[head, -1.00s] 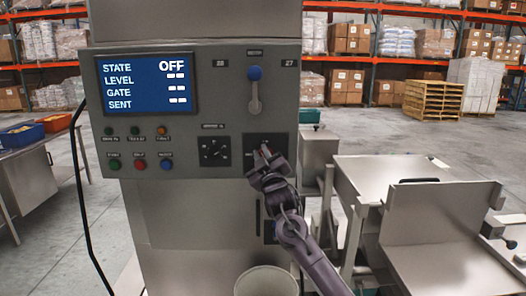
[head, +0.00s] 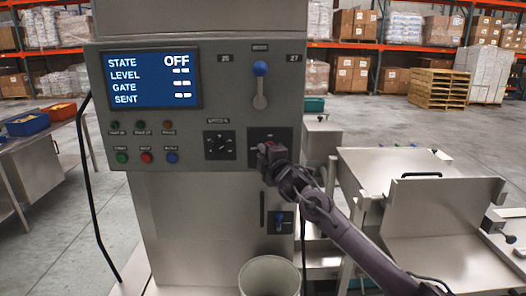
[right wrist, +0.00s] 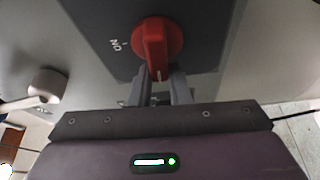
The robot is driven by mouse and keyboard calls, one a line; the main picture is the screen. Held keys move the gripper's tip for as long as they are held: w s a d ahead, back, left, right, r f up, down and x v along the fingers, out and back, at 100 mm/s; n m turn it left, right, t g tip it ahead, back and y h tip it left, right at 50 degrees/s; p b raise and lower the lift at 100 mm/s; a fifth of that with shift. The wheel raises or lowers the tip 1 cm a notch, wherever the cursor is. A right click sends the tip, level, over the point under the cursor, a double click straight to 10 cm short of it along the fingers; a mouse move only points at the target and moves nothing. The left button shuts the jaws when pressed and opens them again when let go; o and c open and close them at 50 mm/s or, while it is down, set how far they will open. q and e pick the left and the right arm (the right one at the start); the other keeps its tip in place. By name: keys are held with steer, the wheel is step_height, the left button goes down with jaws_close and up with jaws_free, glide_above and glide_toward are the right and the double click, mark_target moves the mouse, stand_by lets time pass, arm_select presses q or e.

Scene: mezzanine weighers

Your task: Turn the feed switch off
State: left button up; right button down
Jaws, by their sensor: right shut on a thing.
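The feed switch is a red rotary knob (right wrist: 157,38) on a dark plate, with an "ON" mark at its left in the right wrist view. My right gripper (right wrist: 160,78) is shut on the knob's handle, one finger on each side. In the head view my right gripper (head: 268,154) covers most of the knob at the lower right of the grey control panel (head: 228,100). The "OFF" label of the switch is not visible. The panel's blue screen (head: 152,80) reads STATE OFF, with dashes for the other lines. My left gripper is out of view.
A blue-knobbed lever (head: 260,84) sits above the switch, and a black dial (head: 219,145) is left of it. A small blue-handled control (head: 280,218) and a pale bin (head: 269,277) are below. Steel hoppers (head: 408,180) stand to the right.

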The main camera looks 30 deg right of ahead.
steer(key=shift+f+n+g, duration=0.3)
steer(key=shift+f+n, duration=0.05)
steer(key=shift+n, duration=0.25)
steer(key=c, duration=1.4)
jaws_free()
steer(key=shift+d+r, duration=0.15)
steer(key=shift+o, duration=0.2)
steer(key=s+a+b, duration=0.1)
steer(key=s+b, duration=0.2)
steer(key=s, duration=0.4)
steer(key=shift+s, duration=0.35)
steer(key=shift+a, duration=0.1)
